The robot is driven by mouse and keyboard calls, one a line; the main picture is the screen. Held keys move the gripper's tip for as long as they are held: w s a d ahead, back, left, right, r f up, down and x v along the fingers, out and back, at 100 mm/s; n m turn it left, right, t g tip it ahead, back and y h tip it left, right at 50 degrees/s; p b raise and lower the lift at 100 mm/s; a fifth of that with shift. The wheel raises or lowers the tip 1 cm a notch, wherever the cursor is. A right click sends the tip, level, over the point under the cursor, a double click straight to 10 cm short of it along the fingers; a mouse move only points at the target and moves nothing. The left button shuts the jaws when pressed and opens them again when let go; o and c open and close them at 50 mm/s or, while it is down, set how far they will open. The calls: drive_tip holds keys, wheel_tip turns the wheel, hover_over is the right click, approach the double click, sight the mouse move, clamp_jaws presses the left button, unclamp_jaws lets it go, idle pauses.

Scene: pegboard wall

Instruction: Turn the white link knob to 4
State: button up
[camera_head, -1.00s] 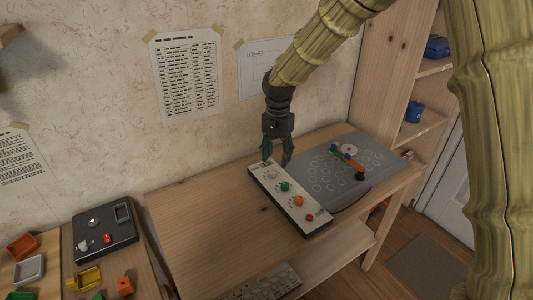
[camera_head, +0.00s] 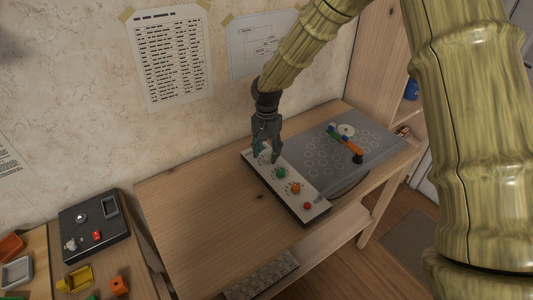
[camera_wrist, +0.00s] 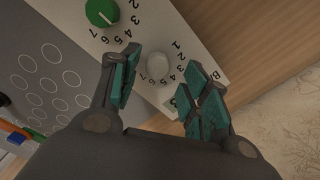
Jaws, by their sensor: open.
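The white link knob (camera_wrist: 157,67) sits on the white panel (camera_wrist: 196,38) in the wrist view, with printed numbers around it, 1 to 7. Its pointer direction is too faint to tell. My gripper (camera_wrist: 161,74) is open, with one teal-padded finger on each side of the knob; whether either touches it I cannot tell. In the head view my gripper (camera_head: 267,150) is pointed down over the far-left end of the panel (camera_head: 318,209), and its fingers largely hide the white knob.
A grey board (camera_head: 380,155) with a coloured linkage (camera_head: 345,141) lies to the right. The wooden tabletop (camera_head: 200,195) left of the panel is clear.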

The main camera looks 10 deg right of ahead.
drive_tip(key=shift+s+f, duration=0.2)
drive_tip(key=shift+f, duration=0.05)
drive_tip(key=shift+s, duration=0.4)
drive_tip(key=shift+w+f, duration=0.35)
drive_tip(key=shift+f, duration=0.05)
drive_tip(key=shift+s+r, duration=0.2)
drive_tip(key=c, duration=0.6)
clamp_jaws()
